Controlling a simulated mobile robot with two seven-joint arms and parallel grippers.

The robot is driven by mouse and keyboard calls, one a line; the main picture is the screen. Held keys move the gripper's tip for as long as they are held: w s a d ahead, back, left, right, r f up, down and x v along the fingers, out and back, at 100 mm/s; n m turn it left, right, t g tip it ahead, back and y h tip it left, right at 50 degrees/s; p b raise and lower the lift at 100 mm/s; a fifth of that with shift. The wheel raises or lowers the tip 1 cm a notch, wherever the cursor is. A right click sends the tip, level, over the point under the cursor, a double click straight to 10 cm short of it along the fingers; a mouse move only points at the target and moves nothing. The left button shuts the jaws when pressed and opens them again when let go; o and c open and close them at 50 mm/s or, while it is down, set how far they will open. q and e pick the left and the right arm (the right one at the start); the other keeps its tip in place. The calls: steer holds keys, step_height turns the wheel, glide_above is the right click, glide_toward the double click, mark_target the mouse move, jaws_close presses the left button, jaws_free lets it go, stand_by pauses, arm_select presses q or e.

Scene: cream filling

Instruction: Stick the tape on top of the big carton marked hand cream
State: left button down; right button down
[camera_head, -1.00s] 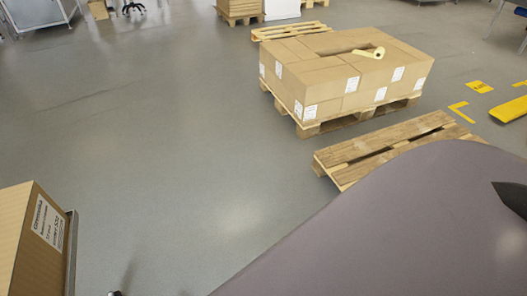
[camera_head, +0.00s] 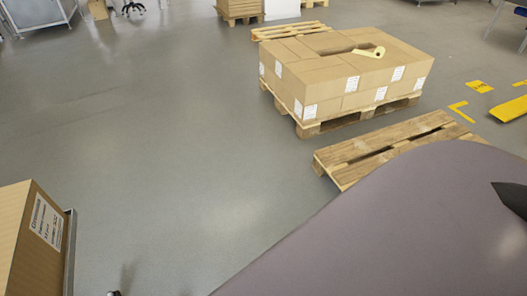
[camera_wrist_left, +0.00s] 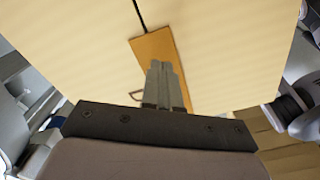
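The big carton (camera_head: 22,250) stands at the lower left of the head view, with a white printed label (camera_head: 47,221) on its side; most of it is cut off by the picture edge. In the left wrist view its pale top (camera_wrist_left: 225,45) fills the upper part, with a dark seam running down to the tape. The orange-brown tape (camera_wrist_left: 150,48) lies across my view in line with this seam. My left gripper (camera_wrist_left: 161,66) has its fingers together over the tape; whether they grip it is unclear. My right gripper is in neither view.
A pallet of stacked cartons (camera_head: 330,82) stands at the upper middle, with a pale roll-like thing (camera_head: 370,52) on top. An empty wooden pallet (camera_head: 385,148) lies in front of it. A metal edge (camera_head: 70,250) runs beside the big carton. Grey floor (camera_head: 180,150) is clear between.

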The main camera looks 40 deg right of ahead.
arm_select(q)
steer(key=shift+f+b, duration=0.35)
steer(key=shift+f, duration=0.25)
steer(key=shift+r, duration=0.15)
stand_by(0.3)
step_height(320, 180, up, 6)
steer(key=p, duration=0.4)
steer(key=shift+p, duration=0.4)
